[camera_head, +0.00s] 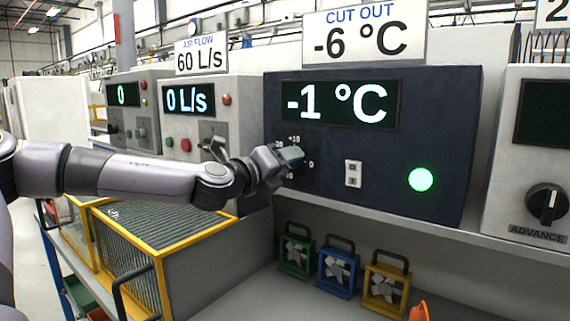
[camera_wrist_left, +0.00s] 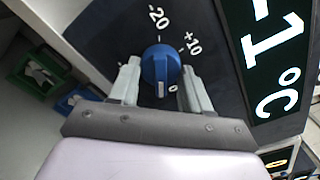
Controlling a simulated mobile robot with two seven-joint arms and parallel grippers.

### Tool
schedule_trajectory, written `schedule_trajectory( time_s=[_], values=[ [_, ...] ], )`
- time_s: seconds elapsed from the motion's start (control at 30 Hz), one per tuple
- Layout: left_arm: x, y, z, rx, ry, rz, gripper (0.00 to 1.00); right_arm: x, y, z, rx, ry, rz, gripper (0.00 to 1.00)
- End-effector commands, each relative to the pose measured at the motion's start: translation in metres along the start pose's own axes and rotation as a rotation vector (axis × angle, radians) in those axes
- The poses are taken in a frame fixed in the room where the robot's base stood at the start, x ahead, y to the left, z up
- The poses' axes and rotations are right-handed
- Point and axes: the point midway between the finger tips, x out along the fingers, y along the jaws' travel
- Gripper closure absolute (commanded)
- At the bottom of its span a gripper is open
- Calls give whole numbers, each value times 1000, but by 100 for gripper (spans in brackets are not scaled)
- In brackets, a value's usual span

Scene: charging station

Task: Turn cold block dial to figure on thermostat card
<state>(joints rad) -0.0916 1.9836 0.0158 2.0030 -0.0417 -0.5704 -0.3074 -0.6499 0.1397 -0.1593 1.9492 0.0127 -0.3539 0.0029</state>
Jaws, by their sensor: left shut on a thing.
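A dark blue unit (camera_head: 390,165) bears a blue dial (camera_head: 293,155) at its left side, and its display (camera_head: 343,105) reads -1 °C. The card (camera_head: 362,35) above it reads CUT OUT -6 °C. My left gripper (camera_head: 284,160) is shut on the dial. The left wrist view shows the dial (camera_wrist_left: 160,63) between the two fingers of my left gripper (camera_wrist_left: 160,72), with scale marks -20, +10 and 0 around it. The white mark on the dial points toward my wrist, near the 0. My right gripper is out of view.
A small switch (camera_head: 353,173) and a lit green lamp (camera_head: 421,180) are on the same panel. A grey unit (camera_head: 230,120) reading 0 L/s stands left. An ADVANCE dial (camera_head: 546,203) is at right. Several small framed fans, including a blue one (camera_head: 338,270), stand below the shelf.

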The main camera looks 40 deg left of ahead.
Motion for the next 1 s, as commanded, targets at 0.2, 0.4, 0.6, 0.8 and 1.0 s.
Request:
schedule_trajectory(
  time_s=[0.2, 0.4, 0.6, 0.8, 1.0],
  values=[
    [0, 0, 2, 210, -5, -1, 83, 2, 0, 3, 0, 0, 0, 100],
    [0, 1, 2, 389, -5, -1, 83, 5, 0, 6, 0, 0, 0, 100],
    [0, 2, 2, 536, -5, 0, 83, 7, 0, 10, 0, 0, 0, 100],
    [0, 1, 3, 636, -6, -1, 83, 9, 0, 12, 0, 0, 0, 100],
    [0, 2, 3, 688, -6, 0, 83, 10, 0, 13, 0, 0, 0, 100]
  ],
)
